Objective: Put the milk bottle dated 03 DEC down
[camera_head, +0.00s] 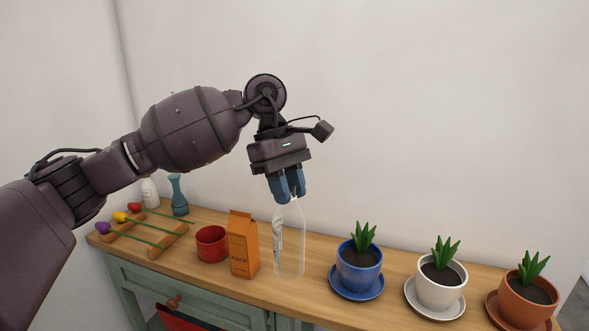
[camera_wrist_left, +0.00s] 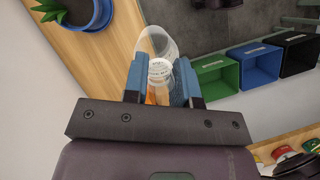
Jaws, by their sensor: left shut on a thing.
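A clear, see-through bottle (camera_head: 290,243) with a pale label on its left side hangs upright below my left gripper (camera_head: 288,193). The blue fingers are shut on its neck. Its base is at or just above the wooden sideboard top (camera_head: 312,272); I cannot tell if it touches. No date is readable. The left wrist view shows the bottle's whitish top (camera_wrist_left: 160,68) between the fingers of my left gripper (camera_wrist_left: 162,88), its clear body beyond. My right gripper is in neither view.
An orange juice carton (camera_head: 243,245) stands close left of the bottle, with a red mug (camera_head: 211,243) beyond. A blue potted plant (camera_head: 358,262) is to the right, then white (camera_head: 441,284) and terracotta (camera_head: 528,292) pots. A wooden rack (camera_head: 153,249) holds flowers farther left.

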